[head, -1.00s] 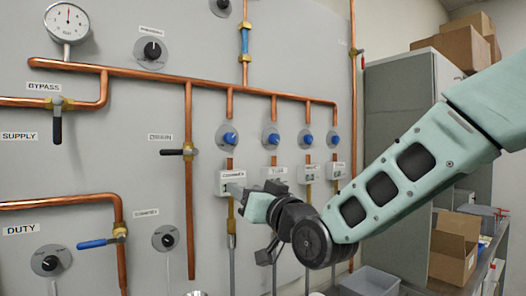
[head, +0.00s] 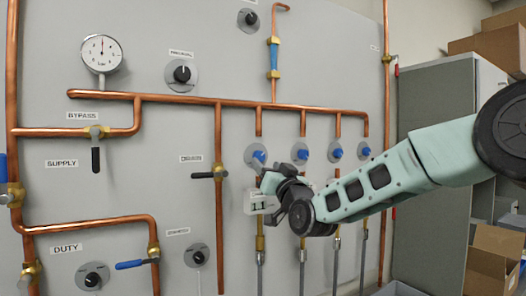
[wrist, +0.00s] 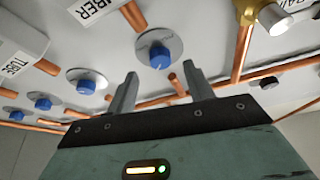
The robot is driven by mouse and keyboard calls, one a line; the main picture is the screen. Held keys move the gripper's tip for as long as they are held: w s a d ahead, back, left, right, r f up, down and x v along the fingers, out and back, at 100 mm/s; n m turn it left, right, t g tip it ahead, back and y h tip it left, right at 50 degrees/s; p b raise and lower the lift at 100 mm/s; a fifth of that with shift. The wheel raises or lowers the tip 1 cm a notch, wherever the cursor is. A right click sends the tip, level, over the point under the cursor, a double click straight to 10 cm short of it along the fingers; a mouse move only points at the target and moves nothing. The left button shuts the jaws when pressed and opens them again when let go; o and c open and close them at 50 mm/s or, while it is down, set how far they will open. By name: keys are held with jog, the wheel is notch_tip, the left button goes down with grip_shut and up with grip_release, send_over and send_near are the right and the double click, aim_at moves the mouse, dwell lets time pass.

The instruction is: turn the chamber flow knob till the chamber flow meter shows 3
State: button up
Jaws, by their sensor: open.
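The chamber flow knob (head: 259,156) is the leftmost of several blue knobs on the grey panel. In the wrist view this blue knob (wrist: 160,54) sits on a round grey plate, beyond and between my fingertips. My gripper (head: 264,180) is open and empty, just below the knob in the head view. Its two fingers also show in the wrist view (wrist: 161,75), apart from the knob. A white box (head: 257,206) below the knob is partly hidden by my gripper; its label, ending in "MBER", shows in the wrist view (wrist: 92,11). I cannot read any flow value.
More blue knobs (head: 300,151) stand in a row to the right. A copper pipe (head: 220,106) runs across above them. A black-handled drain valve (head: 210,174) is to the left. A round dial gauge (head: 102,54) is at upper left, and a grey cabinet (head: 434,150) at right.

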aim_at(260, 159)
jog(key=shift+p+x, duration=0.75)
jog(key=shift+x, duration=1.15)
jog(key=c, duration=1)
jog(key=shift+o, duration=0.2)
jog(key=shift+f+n+b, duration=0.15)
jog(key=shift+n+b, duration=0.15)
jog(key=shift+b, duration=0.25)
